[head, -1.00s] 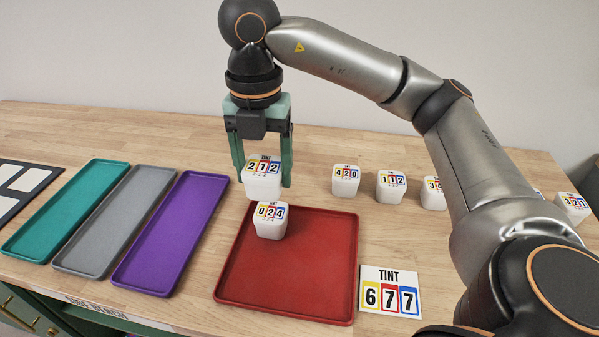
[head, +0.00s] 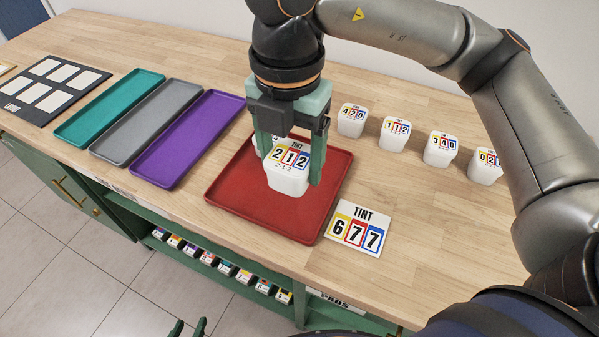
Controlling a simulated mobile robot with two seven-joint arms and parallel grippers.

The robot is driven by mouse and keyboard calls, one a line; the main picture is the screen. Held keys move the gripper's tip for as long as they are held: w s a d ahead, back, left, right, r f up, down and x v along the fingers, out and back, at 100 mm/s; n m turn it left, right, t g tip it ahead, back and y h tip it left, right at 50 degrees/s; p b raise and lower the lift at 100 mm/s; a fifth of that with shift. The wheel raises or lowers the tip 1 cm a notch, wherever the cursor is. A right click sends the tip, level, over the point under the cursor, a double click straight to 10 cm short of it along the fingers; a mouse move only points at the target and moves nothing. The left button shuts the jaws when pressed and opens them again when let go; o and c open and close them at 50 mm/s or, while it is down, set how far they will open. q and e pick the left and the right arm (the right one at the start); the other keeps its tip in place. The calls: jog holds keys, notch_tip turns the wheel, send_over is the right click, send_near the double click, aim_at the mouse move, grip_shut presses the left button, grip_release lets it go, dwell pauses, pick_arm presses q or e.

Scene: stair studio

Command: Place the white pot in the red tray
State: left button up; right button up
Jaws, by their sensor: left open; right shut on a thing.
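My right gripper (head: 290,178) is shut on a white pot (head: 287,182) marked 212, upright, with one finger on either side of it. The held pot is over the red tray (head: 250,207), in front of a second white pot (head: 254,145). That second pot stands in the tray and is mostly hidden by the gripper and the held pot. I cannot tell whether the held pot touches the tray floor. My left gripper (head: 188,328) shows only its green fingertips at the bottom edge, apart and empty, low in front of the bench.
A card (head: 357,228) reading TINT 677 lies right of the tray. White pots marked 420 (head: 351,123), 112 (head: 394,138) and 340 (head: 440,153), and another (head: 485,168), stand behind. Purple (head: 188,137), grey (head: 150,122) and teal (head: 110,107) trays lie left, empty.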

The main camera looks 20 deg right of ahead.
jog(key=w+d+f, duration=0.8)
jog(key=w, duration=0.1)
jog(key=shift+d+f, duration=0.1)
jog(key=shift+d, duration=0.15)
jog(key=shift+w+d+f, duration=0.35)
jog(key=shift+w+f, duration=0.1)
jog(key=shift+f, duration=0.2)
jog(key=shift+w+d+f, duration=0.1)
jog(key=shift+d+f, duration=0.05)
jog(key=shift+f, duration=1.55)
jog(key=shift+f, duration=0.2)
jog(key=o, duration=1.4)
notch_tip(320, 180, up, 12)
jog(key=shift+r, duration=0.25)
